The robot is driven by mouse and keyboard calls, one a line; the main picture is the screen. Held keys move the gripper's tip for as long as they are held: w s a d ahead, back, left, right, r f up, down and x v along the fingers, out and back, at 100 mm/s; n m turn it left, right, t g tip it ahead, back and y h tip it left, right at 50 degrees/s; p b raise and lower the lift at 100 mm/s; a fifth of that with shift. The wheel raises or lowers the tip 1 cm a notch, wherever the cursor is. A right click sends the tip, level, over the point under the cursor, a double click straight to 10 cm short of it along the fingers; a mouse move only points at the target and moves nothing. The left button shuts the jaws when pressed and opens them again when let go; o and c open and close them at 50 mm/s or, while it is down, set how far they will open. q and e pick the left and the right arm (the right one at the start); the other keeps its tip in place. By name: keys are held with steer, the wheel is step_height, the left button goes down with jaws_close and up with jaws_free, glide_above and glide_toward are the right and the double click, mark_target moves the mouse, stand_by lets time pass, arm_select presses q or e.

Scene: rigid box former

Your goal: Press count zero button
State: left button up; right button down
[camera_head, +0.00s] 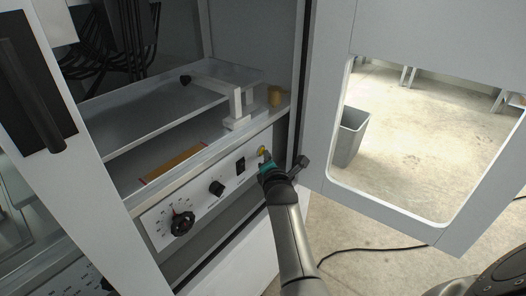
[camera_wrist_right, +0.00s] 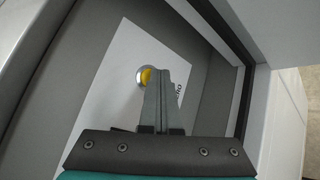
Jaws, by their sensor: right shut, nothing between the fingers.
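A yellow round button (camera_head: 262,151) sits at the right end of the white control panel (camera_head: 205,197). In the right wrist view the yellow button (camera_wrist_right: 146,75) has a silver ring, and the fingers partly overlap its right side. My right gripper (camera_head: 264,160) is shut and empty, its tips right at the button. In the wrist view the closed fingers (camera_wrist_right: 165,72) point toward the panel. I cannot tell whether the tips touch the button. Part of a printed label shows beside the fingers. My left gripper is not in view.
The panel also carries a large black dial (camera_head: 182,223), a small black knob (camera_head: 217,187) and a black switch (camera_head: 240,165). Above it lies a metal tray (camera_head: 130,140). An open door (camera_head: 330,110) stands to the right, with a grey bin (camera_head: 350,135) seen through its window.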

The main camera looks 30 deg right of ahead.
steer(key=shift+s+d+p, duration=0.25)
steer(key=shift+s+p, duration=0.3)
steer(key=shift+s, duration=0.1)
steer(key=shift+s+d+p, duration=0.3)
steer(key=shift+s+p, duration=0.3)
steer(key=shift+s, duration=0.15)
steer(key=shift+s+d+p, duration=0.35)
steer(key=shift+s+p, duration=0.3)
steer(key=shift+s, duration=0.15)
steer(key=shift+s+d+p, duration=0.3)
steer(key=shift+s+p, duration=0.3)
steer(key=shift+s, duration=0.15)
